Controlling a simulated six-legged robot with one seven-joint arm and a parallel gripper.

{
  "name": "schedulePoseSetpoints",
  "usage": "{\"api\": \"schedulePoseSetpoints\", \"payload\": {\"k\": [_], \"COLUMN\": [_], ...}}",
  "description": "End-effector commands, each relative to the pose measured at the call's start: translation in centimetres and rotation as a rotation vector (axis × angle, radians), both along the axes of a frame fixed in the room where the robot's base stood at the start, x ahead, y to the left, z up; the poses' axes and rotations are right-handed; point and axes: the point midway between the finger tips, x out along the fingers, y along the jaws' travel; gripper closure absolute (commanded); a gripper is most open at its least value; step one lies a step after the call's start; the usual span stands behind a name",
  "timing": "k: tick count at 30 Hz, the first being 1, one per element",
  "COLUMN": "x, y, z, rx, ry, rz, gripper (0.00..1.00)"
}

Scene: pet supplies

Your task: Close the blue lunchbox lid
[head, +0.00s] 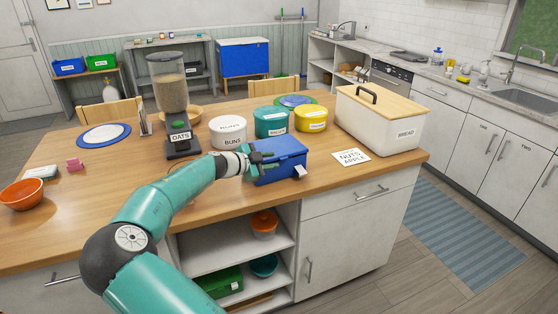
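The blue lunchbox (284,174) stands on the wooden counter near its front edge. Its lid (287,147) appears to lie down over the box; whether it is fully shut is too small to tell. A small light-coloured piece, perhaps a latch, shows on the right part of its front. My gripper (263,160) is at the lunchbox's left end, against or just in front of it. The fingers overlap the blue surface, so I cannot tell whether they touch it or how far apart they are. My arm hides part of the counter to the left.
A white bread bin (380,125) and a card (351,157) are right of the lunchbox. Behind it are a white buns tin (228,131), a teal tin (271,122) and a yellow tin (311,119). The oats dispenser (178,128) stands left. Open shelves (205,262) lie below the counter.

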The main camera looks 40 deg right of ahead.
Motion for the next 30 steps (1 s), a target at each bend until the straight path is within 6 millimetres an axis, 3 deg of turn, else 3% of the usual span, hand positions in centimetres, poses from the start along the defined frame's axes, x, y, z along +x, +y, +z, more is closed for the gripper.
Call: {"api": "schedulePoseSetpoints", "payload": {"k": [6, 12, 22, 27, 30], "x": [0.1, 0.1, 0.0, -0.3, -1.0], "y": [4.7, 7.1, 7.5, 7.1, 6.0], "z": [1.6, 2.3, 2.5, 2.7, 3.2], "rx": [-0.001, -0.001, 0.0, 0.008, 0.026], "ry": [-0.001, 0.0, -0.001, 0.004, 0.017], "rz": [0.004, 0.001, 0.0, -0.012, -0.04], "gripper": [0.72, 0.72, 0.72, 1.0, 1.0]}}
